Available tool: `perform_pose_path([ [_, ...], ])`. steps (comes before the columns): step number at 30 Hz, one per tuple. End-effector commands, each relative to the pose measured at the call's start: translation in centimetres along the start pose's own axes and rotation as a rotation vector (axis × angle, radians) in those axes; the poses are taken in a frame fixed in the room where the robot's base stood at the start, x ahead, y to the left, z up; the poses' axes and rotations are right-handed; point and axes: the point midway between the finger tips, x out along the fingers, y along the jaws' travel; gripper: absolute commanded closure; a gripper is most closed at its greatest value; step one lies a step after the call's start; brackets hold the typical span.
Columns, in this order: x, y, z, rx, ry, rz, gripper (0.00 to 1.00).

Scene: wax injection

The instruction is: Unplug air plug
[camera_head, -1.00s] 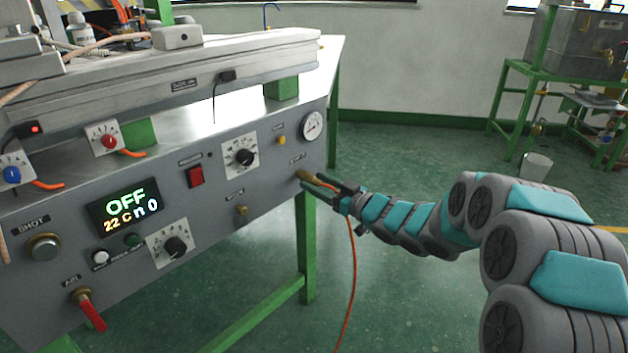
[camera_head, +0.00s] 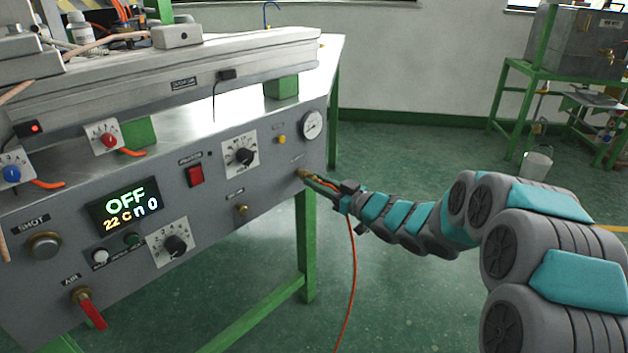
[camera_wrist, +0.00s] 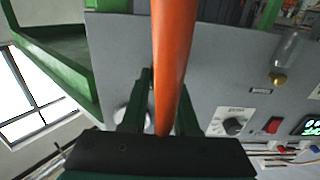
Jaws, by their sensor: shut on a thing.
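The air plug (camera_head: 315,177) is small and partly hidden between my fingers, at a brass fitting (camera_head: 303,174) on the right end of the grey panel. It appears to be still in the fitting. Its orange hose (camera_head: 352,280) hangs down below my wrist. My gripper (camera_head: 318,182) is shut on the plug from the right. In the wrist view the hose (camera_wrist: 173,50) runs large and blurred down the middle, between my fingers (camera_wrist: 163,110), and hides the plug.
The grey machine panel (camera_head: 270,195) carries knobs, a gauge (camera_head: 312,125), a red switch (camera_head: 195,176) and a display reading OFF. A red lever (camera_head: 92,312) points down by the AIR label. A green table leg (camera_head: 307,250) stands below the fitting.

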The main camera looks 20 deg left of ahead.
Motion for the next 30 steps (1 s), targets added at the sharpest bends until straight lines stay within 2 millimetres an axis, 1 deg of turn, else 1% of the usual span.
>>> perform_pose_path([
  [23,-0.02,0.03,-0.03,0.000,0.000,0.001,1.00],
  [30,-0.71,0.06,-0.05,0.000,0.000,0.001,1.00],
])
